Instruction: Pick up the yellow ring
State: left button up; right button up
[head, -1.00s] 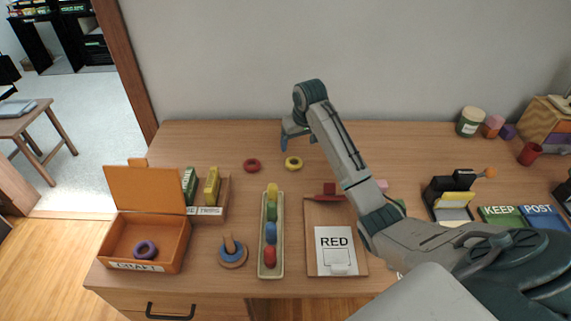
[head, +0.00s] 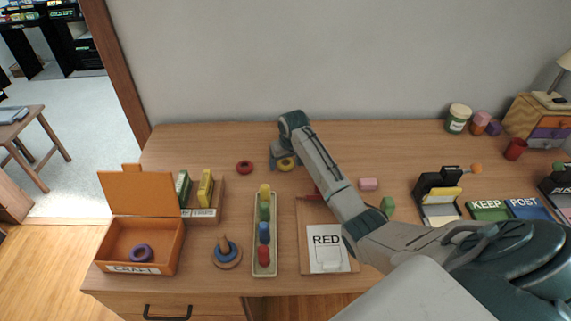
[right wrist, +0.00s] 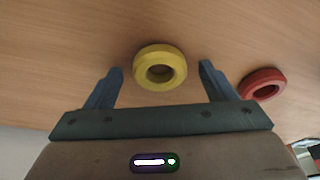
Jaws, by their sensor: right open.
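The yellow ring (head: 286,164) lies flat near the back of the desk, and it also shows in the right wrist view (right wrist: 160,67). My right gripper (head: 283,163) is at the ring, coming from above. In the right wrist view its two blue-grey fingers (right wrist: 162,70) are open, and the ring lies between and slightly beyond their tips, with a gap on both sides. In the head view the gripper partly covers the ring. My left gripper is not in view.
A red ring (head: 244,167) lies just left of the yellow one and shows right of the fingers in the wrist view (right wrist: 262,84). A tray of coloured pegs (head: 265,270), a ring stacker (head: 228,253) and an orange box (head: 178,246) stand nearer the front.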

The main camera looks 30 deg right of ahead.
jog(key=c, duration=1.1)
notch_tip(320, 180, up, 10)
jog(key=shift+r+b, duration=0.1)
jog(key=shift+b, duration=0.5)
